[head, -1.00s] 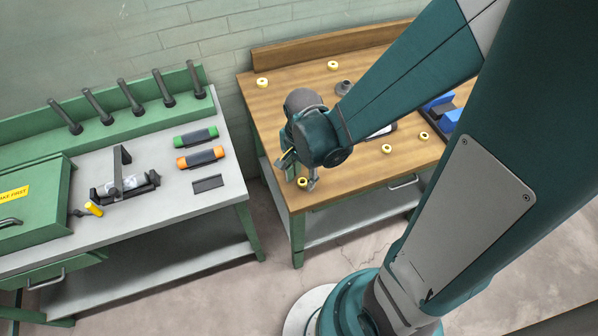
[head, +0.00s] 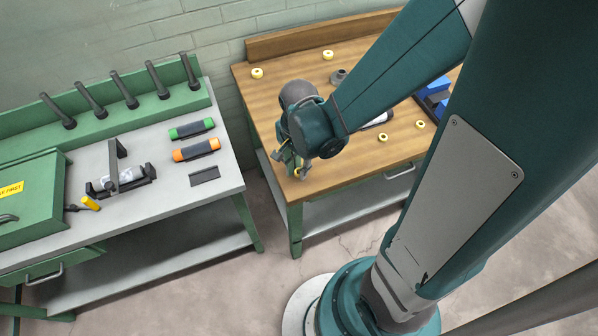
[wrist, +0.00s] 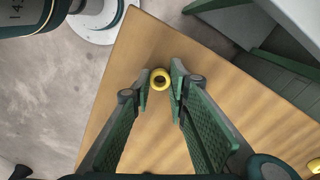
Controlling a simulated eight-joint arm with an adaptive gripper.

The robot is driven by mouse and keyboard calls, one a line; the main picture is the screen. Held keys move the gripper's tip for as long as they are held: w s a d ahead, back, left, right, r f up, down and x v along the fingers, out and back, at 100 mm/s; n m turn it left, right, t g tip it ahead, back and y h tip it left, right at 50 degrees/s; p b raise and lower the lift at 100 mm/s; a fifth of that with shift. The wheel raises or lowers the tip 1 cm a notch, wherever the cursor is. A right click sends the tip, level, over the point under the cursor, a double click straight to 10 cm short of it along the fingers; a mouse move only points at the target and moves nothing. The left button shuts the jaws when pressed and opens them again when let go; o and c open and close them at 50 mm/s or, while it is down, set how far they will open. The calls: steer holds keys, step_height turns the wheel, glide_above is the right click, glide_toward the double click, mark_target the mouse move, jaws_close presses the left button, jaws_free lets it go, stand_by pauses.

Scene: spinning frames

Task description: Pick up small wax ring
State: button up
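The small wax ring (head: 298,172) is pale yellow with a dark centre, on the wooden table near its front left corner. In the wrist view the ring (wrist: 160,79) sits between my gripper's two fingertips. My gripper (wrist: 160,77) points down at it with the fingers apart. Only a narrow gap shows beside the ring, and I cannot tell whether either finger touches it. In the head view my gripper (head: 292,164) is low over that corner, and its fingers partly hide the ring.
Several similar rings lie on the wooden table (head: 345,160), including one at the back left (head: 257,73) and one at the right (head: 384,137). A grey knob-like part (head: 338,77) stands behind my gripper. A green-framed bench (head: 222,187) stands to the left.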

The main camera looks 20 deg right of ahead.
steer(key=shift+r, duration=0.1)
stand_by(0.3)
step_height(320, 180, up, 10)
steer(key=p, duration=0.2)
stand_by(0.7)
steer(key=shift+w, duration=0.1)
stand_by(0.8)
